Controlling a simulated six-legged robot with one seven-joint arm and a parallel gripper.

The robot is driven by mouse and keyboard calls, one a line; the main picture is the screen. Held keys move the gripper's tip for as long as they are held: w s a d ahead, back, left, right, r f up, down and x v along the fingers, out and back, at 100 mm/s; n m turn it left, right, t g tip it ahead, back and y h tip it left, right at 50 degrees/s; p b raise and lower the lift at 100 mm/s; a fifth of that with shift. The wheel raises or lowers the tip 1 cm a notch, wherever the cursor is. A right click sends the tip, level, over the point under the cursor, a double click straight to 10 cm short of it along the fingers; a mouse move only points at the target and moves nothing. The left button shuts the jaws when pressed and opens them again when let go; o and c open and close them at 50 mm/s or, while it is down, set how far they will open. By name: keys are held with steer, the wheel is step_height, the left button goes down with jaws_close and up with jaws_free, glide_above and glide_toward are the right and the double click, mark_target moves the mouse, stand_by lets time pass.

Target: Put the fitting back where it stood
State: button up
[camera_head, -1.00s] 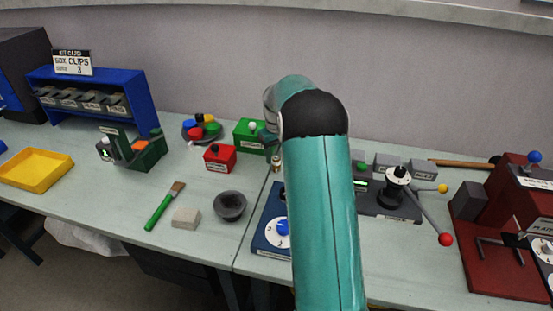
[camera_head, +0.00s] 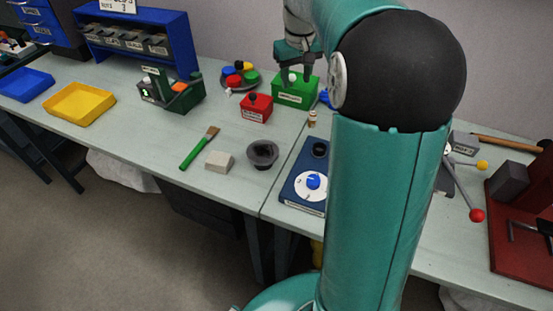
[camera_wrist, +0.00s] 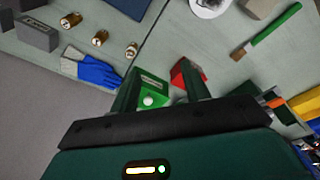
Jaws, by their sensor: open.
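Several small brass fittings stand on the bench in the wrist view: one near the blue glove (camera_wrist: 131,50), a middle one (camera_wrist: 100,38) and a far one (camera_wrist: 70,20). In the head view, one brass fitting (camera_head: 312,119) shows upright behind the blue pump base (camera_head: 300,193); my arm hides the others. I cannot tell which fitting is the task's. My gripper (camera_head: 299,76) is open and empty over the green box (camera_head: 297,92). In the wrist view, the fingers (camera_wrist: 161,76) point towards the green box (camera_wrist: 152,86) and its white knob, with the red box (camera_wrist: 183,73) beside it.
A red box (camera_head: 257,107), a bowl of coloured knobs (camera_head: 240,83), a dark bowl (camera_head: 263,153), a sponge block (camera_head: 219,161) and a brush (camera_head: 199,148) lie left.

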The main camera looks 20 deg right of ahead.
steer(key=s+a+r+t, duration=0.2)
steer(key=s+a+r, duration=0.2)
steer(key=s+a, duration=0.85)
steer(key=s+a+f+t, duration=0.1)
steer(key=s+a+f, duration=0.1)
steer(key=s, duration=0.4)
steer(key=s+a+f+t, duration=0.1)
steer(key=s+a+f, duration=0.1)
steer(key=s, duration=0.4)
steer(key=shift+s+a+y, duration=0.3)
steer(key=shift+s+a, duration=0.05)
steer(key=shift+a, duration=0.5)
steer(key=shift+d+f, duration=0.1)
